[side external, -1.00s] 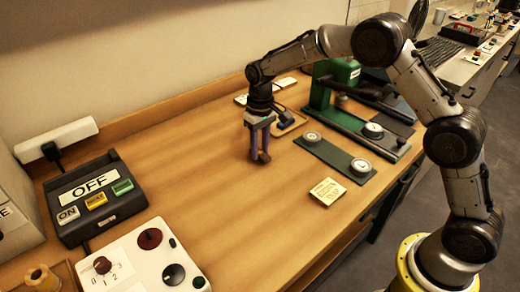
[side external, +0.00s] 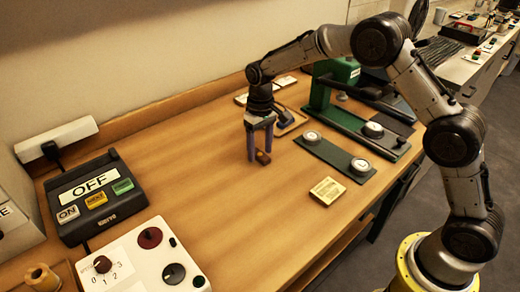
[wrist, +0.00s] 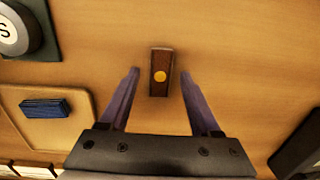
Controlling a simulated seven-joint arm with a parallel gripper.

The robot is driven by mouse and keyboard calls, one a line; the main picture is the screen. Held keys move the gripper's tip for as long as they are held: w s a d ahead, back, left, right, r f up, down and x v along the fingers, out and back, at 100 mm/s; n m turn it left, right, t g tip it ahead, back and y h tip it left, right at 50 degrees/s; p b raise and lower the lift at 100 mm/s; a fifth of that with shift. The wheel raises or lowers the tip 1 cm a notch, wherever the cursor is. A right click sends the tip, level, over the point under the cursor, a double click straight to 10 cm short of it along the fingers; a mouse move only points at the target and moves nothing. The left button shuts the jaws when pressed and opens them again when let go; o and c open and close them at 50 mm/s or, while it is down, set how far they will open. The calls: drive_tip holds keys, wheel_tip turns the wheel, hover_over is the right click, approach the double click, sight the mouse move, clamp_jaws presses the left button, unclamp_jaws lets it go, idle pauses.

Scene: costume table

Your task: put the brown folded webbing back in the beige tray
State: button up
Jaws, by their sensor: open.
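The brown folded webbing (side external: 263,158) is a small dark block lying on the wooden table. In the side view the tray (side external: 301,117) is just behind and right of my gripper, partly hidden.
A dark green plate with two round discs (side external: 335,155) lies right of my gripper, before a green press-like device (side external: 330,95). A yellowish square block (side external: 327,191) is nearer the front. A black OFF box (side external: 95,200) and white knob panel (side external: 145,260) stand left. The table's middle is clear.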

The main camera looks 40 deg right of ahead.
sight(260, 152)
wheel_tip(260, 152, up, 11)
drive_tip(key=s+d+r+t, duration=0.1)
drive_tip(key=s+d+r, duration=0.1)
drive_tip(key=s+r, duration=0.45)
drive_tip(key=s+d+r+t, duration=0.1)
drive_tip(key=s+r+t, duration=0.1)
drive_tip(key=s, duration=0.8)
drive_tip(key=s+d+r+t, duration=0.1)
drive_tip(key=s+d+t, duration=0.1)
drive_tip(key=s, duration=0.8)
drive_tip(key=shift+r, duration=0.4)
drive_tip(key=shift+o, duration=0.4)
drive_tip(key=s+f+t, duration=0.1)
drive_tip(key=s+f, duration=0.2)
drive_tip(key=s, duration=0.4)
drive_tip(key=shift+d+f+h, duration=0.3)
drive_tip(key=shift+d, duration=0.15)
drive_tip(key=shift+o, duration=0.4)
drive_tip(key=shift+s+f, duration=0.15)
drive_tip(key=shift+f, duration=0.05)
